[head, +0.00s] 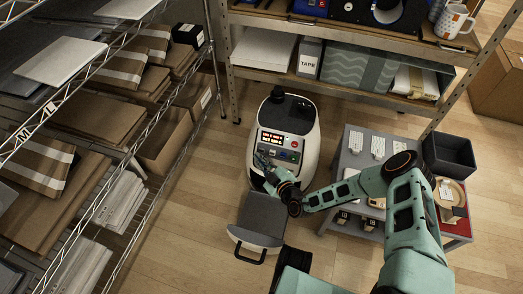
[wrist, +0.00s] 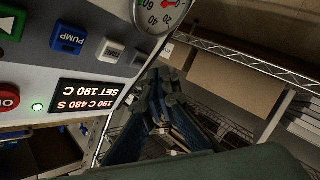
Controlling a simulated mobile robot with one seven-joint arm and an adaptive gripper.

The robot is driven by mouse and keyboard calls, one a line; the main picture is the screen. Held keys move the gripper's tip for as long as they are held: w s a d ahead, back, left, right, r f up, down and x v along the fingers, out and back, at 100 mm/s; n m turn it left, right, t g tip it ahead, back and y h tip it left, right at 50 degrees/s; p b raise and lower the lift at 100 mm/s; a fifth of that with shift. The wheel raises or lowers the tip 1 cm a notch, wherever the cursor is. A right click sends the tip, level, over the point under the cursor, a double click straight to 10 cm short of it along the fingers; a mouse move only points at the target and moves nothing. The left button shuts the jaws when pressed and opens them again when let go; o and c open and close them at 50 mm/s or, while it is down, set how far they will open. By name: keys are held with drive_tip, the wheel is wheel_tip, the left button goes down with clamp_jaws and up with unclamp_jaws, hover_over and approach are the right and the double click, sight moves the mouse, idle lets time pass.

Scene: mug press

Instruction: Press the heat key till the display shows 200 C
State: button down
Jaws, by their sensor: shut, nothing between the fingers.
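A white and black machine (head: 288,115) stands on the floor, its control panel facing me. In the wrist view the panel is upside down. Its red display (wrist: 83,95) reads "190 C 480 S" and "SET 190 C". A blue PUMP key (wrist: 68,37), a white TIME key (wrist: 110,50), a red round key (wrist: 8,98) and a green key (wrist: 12,22) show. I cannot make out a heat key in either view. My gripper (wrist: 165,82) is shut and empty, near the panel. In the head view, my gripper (head: 262,160) is at the panel's left side; contact cannot be told.
A grey cart (head: 345,165) with small items stands to the right. A wire rack (head: 150,170) is at left, a shelf (head: 350,85) behind.

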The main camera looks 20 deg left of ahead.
drive_tip(key=s, duration=0.1)
drive_tip(key=s+p, duration=0.1)
drive_tip(key=s+r+p, duration=0.1)
drive_tip(key=s, duration=0.1)
drive_tip(key=shift+d, duration=0.25)
idle(0.7)
